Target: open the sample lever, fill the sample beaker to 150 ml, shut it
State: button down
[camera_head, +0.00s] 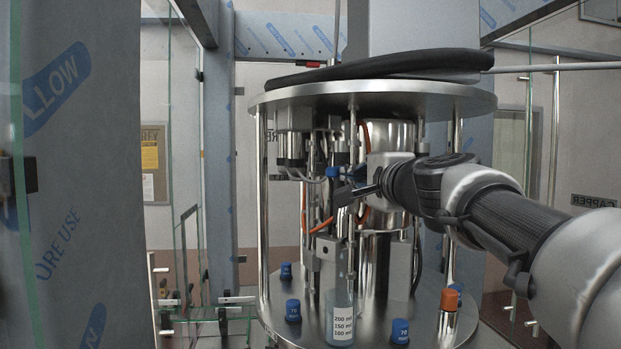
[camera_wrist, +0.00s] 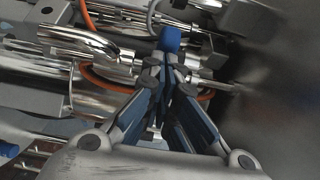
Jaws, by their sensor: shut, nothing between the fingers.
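My gripper (camera_head: 345,196) is at the front of the round filling machine, its fingers shut and empty. In the wrist view the closed fingertips (camera_wrist: 163,66) are just below a small blue knob (camera_wrist: 171,40), which looks like the sample lever's handle. The same blue knob (camera_head: 332,172) shows in the head view on a thin fitting beside the fingertips. I cannot tell whether they touch, or whether the lever is open. The clear sample beaker (camera_head: 340,312) stands upright on the lower plate, below the lever, with a white label of ml marks. Its liquid level is not clear.
Metal posts and orange hoses crowd the area around my gripper. A film-wrapped panel (camera_head: 80,200) stands at left.

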aim_at(332, 174)
jog(key=shift+w+a, duration=0.25)
jog(key=shift+a, duration=0.65)
jog(key=shift+w+a, duration=0.25)
jog(key=shift+a, duration=0.65)
jog(key=shift+w+a, duration=0.15)
jog(key=shift+w, duration=0.1)
jog(key=shift+w+a, duration=0.1)
jog(key=shift+a, duration=0.15)
dwell(0.6)
